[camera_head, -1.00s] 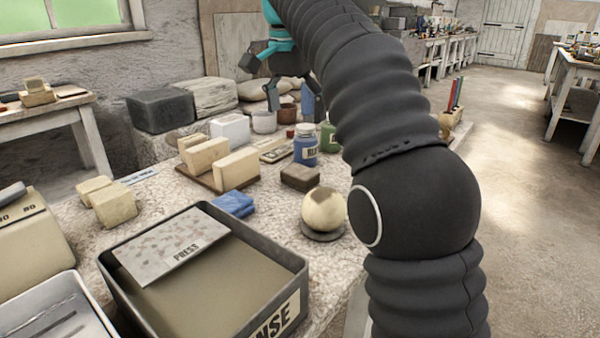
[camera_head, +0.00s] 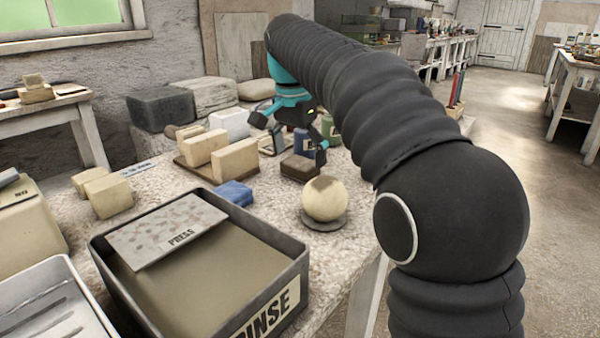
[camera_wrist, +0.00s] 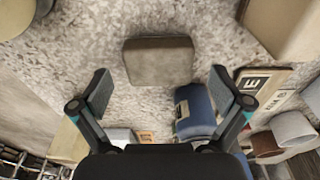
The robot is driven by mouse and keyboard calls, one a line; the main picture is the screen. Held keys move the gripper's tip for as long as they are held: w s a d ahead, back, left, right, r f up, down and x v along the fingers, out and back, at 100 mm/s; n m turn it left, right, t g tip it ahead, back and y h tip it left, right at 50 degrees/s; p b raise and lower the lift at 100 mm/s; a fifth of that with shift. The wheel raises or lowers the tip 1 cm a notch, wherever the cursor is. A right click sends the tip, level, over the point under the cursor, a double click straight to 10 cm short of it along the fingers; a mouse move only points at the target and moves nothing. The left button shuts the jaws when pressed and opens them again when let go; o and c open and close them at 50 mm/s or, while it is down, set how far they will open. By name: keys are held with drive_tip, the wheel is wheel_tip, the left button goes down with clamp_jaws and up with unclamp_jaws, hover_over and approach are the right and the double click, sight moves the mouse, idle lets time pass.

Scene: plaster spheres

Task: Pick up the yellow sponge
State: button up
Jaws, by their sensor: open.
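My gripper (camera_head: 291,138) is open and empty over the table. In the wrist view, its fingers (camera_wrist: 160,89) are spread, with a grey-brown block (camera_wrist: 158,62) just beyond them, lying on the table. That block (camera_head: 300,167) has a dark top in the head view and sits below the gripper. Paler yellowish blocks are a pair (camera_head: 236,160) (camera_head: 205,147) on a brown board and another pair (camera_head: 109,195) (camera_head: 88,178) at left. No block is clearly bright yellow; I cannot tell which is the yellow sponge.
A pale sphere (camera_head: 324,198) stands on a dark disc in front of the grey-brown block. A blue jar (camera_wrist: 195,112) is close to my right finger. A blue cloth (camera_head: 234,193) and a dark-rimmed rinse tray (camera_head: 272,288) are nearer. The table's right edge is close.

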sight(300, 162)
wheel_tip(300, 162, down, 2)
drive_tip(key=shift+w+d+f, duration=0.1)
drive_tip(key=shift+d, duration=0.05)
drive_tip(key=c, duration=0.9)
wheel_tip(300, 162, up, 10)
drive_tip(key=p, duration=0.3)
